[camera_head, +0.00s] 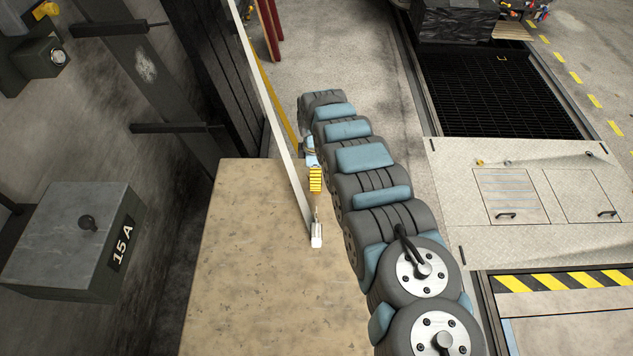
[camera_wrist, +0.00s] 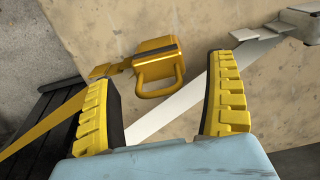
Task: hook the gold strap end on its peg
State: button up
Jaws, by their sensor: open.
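The gold strap end (camera_wrist: 157,70) shows in the wrist view as a gold block with a dark band and a looped handle. It appears against the tan board (camera_wrist: 120,25), between and beyond my fingertips. A gold strap (camera_wrist: 45,125) runs in from the lower left; it also shows in the head view (camera_head: 277,98), left of my arm. My gripper (camera_wrist: 160,72) has its yellow fingers wide apart with nothing between them. In the head view my gripper (camera_head: 316,181) is over the board, where the gold end cannot be made out. I cannot pick out the peg.
A white strap (camera_head: 285,150) slants past my gripper to a pale end piece (camera_head: 316,236) on the board; it crosses behind my fingers in the wrist view. A grey box marked 15 A (camera_head: 75,235) juts from the left wall. The lower board is bare.

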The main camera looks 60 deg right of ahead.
jog(key=shift+s+d+f+b, duration=0.1)
jog(key=shift+f+b, duration=0.4)
jog(key=shift+f, duration=1.25)
jog(key=c, duration=1.3)
